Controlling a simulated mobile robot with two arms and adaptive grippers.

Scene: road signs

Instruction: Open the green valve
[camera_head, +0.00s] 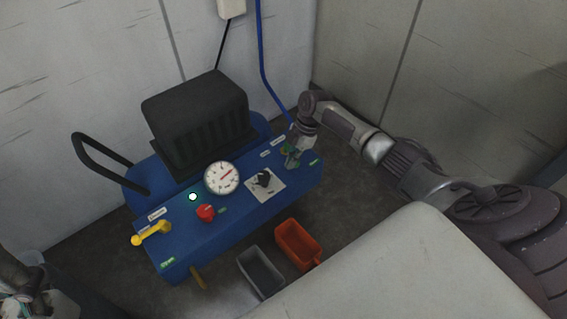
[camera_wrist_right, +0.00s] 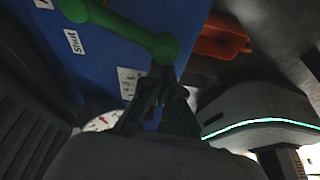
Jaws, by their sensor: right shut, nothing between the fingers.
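The green valve (camera_wrist_right: 122,28) shows in the right wrist view as a bar handle with rounded ends, above the blue panel. A "Shut" label (camera_wrist_right: 73,42) sits beside it. In the head view the valve is mostly hidden behind my right gripper (camera_head: 291,158), at the right end of the blue machine (camera_head: 235,220). In the wrist view my right gripper (camera_wrist_right: 164,78) is shut and empty, its fingertips close to the handle's right end. I cannot tell whether they touch.
The panel also carries a yellow valve (camera_head: 151,233), a red knob (camera_head: 205,213), a round gauge (camera_head: 222,178) and a black switch (camera_head: 264,180). A black ribbed block (camera_head: 198,115) stands behind. A grey bin (camera_head: 260,272) and an orange bin (camera_head: 297,244) are in front.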

